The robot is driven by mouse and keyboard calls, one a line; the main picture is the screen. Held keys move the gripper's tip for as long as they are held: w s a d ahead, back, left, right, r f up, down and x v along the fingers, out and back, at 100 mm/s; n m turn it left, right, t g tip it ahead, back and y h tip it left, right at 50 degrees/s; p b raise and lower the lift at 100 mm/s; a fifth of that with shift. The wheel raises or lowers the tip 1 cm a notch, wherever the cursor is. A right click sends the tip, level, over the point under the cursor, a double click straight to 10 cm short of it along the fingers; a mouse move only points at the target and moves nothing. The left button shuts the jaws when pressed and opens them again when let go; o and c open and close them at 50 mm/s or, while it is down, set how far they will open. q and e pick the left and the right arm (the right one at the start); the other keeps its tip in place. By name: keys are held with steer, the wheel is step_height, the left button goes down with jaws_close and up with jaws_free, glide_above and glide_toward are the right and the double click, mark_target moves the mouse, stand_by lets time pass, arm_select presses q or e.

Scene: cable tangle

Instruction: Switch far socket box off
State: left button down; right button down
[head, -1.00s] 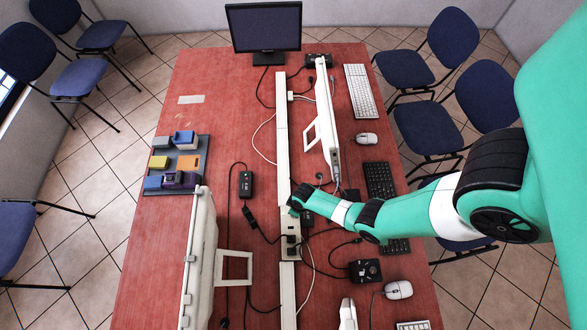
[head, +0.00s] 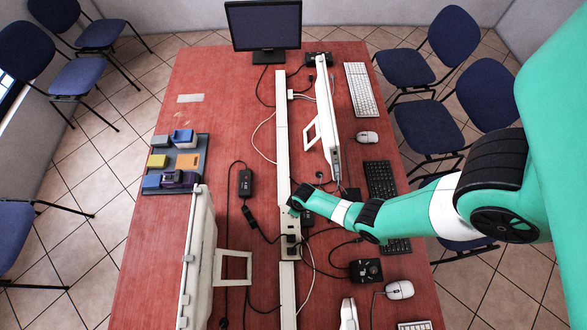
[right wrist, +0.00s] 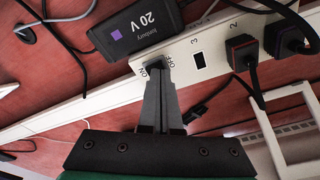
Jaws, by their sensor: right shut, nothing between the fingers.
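The white socket box (right wrist: 205,60) carries a switch marked ON and OFF, a free socket marked 3, and black plugs in other sockets. It also shows in the head view (head: 291,227), set in the long white rail along the table. My right gripper (right wrist: 159,78) is shut and empty. Its fingertips are at the switch (right wrist: 155,65) and partly hide it; I cannot tell its position. In the head view the right gripper (head: 293,205) is over the box's far end. My left gripper is not in view.
Black plugs (right wrist: 241,52) and loose cables crowd the box. Monitors seen from above stand on both sides of the rail (head: 282,130). A tray (head: 202,145) of coloured blocks is at left.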

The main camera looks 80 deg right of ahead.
step_height(320, 180, up, 7)
steer(key=p, duration=0.6)
stand_by(0.4)
